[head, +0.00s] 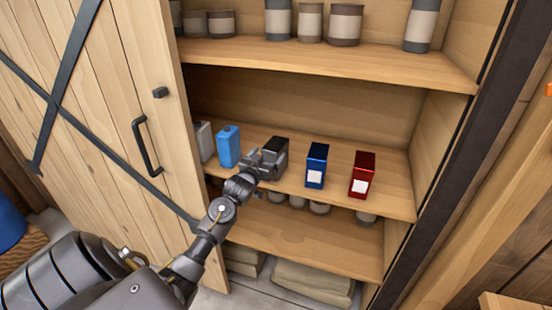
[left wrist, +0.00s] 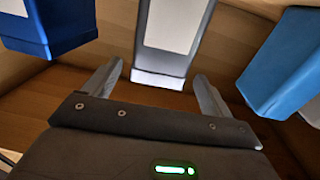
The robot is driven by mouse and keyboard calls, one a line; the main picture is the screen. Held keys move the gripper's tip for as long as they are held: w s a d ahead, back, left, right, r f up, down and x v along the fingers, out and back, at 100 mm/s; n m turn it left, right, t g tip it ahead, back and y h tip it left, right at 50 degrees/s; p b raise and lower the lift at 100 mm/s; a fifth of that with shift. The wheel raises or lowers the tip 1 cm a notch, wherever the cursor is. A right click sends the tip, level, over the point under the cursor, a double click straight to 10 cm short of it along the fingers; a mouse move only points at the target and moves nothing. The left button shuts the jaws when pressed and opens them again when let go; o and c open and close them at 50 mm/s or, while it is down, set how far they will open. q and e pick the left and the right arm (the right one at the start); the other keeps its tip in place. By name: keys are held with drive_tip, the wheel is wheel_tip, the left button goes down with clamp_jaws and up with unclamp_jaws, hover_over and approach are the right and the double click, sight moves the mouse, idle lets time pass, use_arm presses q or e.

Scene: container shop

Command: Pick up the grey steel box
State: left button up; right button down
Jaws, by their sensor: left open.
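The grey steel box (head: 281,147) stands on the middle shelf of the open cupboard, between a light blue can and a dark blue box. My left gripper (head: 263,160) is right in front of it and hides part of it. In the left wrist view the grey box (left wrist: 172,40), with a pale label, shows ahead between the two spread fingers (left wrist: 158,85). The fingers are open, with a gap visible on each side of the box. How deep the box sits between them is hard to tell. My right gripper is in neither view.
The light blue can (head: 228,148) stands close left of the gripper, with a pale grey can (head: 204,141) beyond it. The dark blue box (head: 316,166) and a red box (head: 362,175) stand to the right. The upper shelf (head: 330,61) overhangs; the cupboard door (head: 110,100) is at left.

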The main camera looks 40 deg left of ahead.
sight(274, 149)
use_arm(q)
drive_tip(key=shift+w+a+r+p, duration=0.1)
drive_tip(key=shift+w+r+p, duration=0.05)
drive_tip(key=shift+w+p, duration=0.15)
drive_tip(key=x, duration=0.1)
drive_tip(key=p+x, duration=0.1)
drive_tip(key=x, duration=0.1)
drive_tip(key=shift+w+f, duration=0.25)
drive_tip(key=shift+w+a+f, duration=0.1)
drive_tip(key=shift+w, duration=0.45)
drive_tip(key=shift+c, duration=0.5)
drive_tip(key=c, duration=1.2)
drive_tip(key=shift+c, duration=0.9)
